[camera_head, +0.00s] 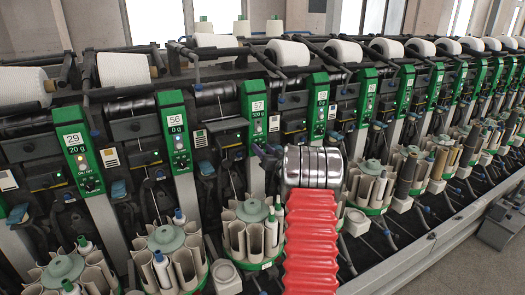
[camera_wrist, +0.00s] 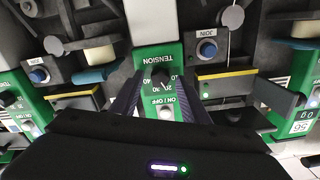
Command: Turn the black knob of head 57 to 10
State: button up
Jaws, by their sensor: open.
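The green panel of head 57 (camera_head: 256,108) stands left of my silver wrist in the head view; its lower part is hidden by my arm. In the wrist view this panel (camera_wrist: 158,52) is upside down, marked TENSION and ON / OFF. Its black knob (camera_wrist: 160,77) sits among the numbers 10 to 40. I cannot tell clearly which number it points to. My gripper (camera_wrist: 158,95) is open, with one dark finger on each side of the panel near the knob. I cannot tell whether they touch it. In the head view my gripper (camera_head: 265,156) is partly hidden.
The panel of head 56 (camera_head: 177,135) stands to the left; its label also shows in the wrist view (camera_wrist: 301,126). A bobbin carousel (camera_head: 253,225) stands below. White cones (camera_head: 287,51) line the top.

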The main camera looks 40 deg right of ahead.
jog(key=shift+c, duration=0.4)
jog(key=c, duration=0.9)
jog(key=shift+a, duration=0.1)
jog(key=shift+c, duration=0.4)
jog(key=shift+n, duration=0.5)
jog(key=n, duration=0.9)
jog(key=shift+a+r, duration=0.1)
jog(key=shift+w, duration=0.1)
